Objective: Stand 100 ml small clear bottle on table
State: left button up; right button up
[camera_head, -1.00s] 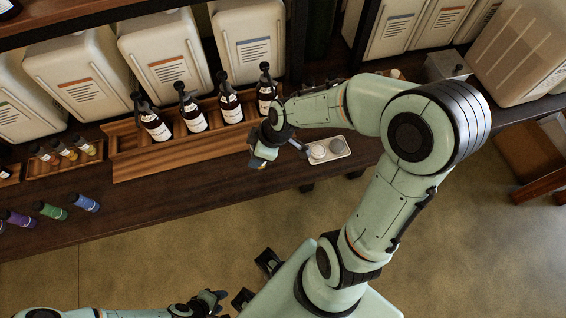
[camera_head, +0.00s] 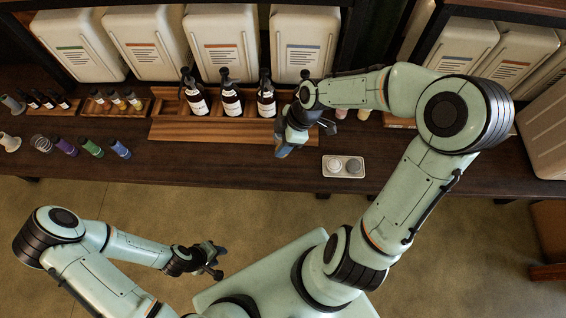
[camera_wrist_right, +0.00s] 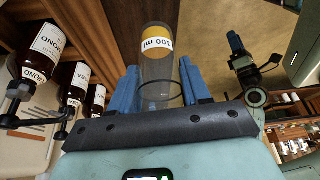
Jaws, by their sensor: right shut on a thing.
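The small clear bottle (camera_wrist_right: 158,75) shows in the right wrist view, with a white "100 ml" label that reads upside down and an orange band. It sits between the blue fingers of my right gripper (camera_wrist_right: 160,88), which is shut on it. I cannot clearly make out the bottle there. My left gripper (camera_head: 216,261) is in front of the table over the floor, empty, with its fingers apart.
A wooden rack (camera_head: 200,130) holds several dark pump bottles (camera_head: 232,102). A white tray (camera_head: 343,166) with two round pieces lies right of my right gripper. Large white canisters (camera_head: 220,45) stand behind. The table front between is clear.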

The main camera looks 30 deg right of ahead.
pick_arm(q)
jog(key=shift+s+f+b, duration=0.65)
jog(key=shift+s+f, duration=0.2)
jog(key=shift+s, duration=0.2)
pick_arm(e)
jog(key=shift+f, duration=6.9)
jog(key=shift+f, duration=0.1)
jog(key=o, duration=0.8)
jog(key=shift+w+f, duration=0.1)
jog(key=o, duration=0.4)
pick_arm(q)
jog(key=shift+s+f, duration=0.1)
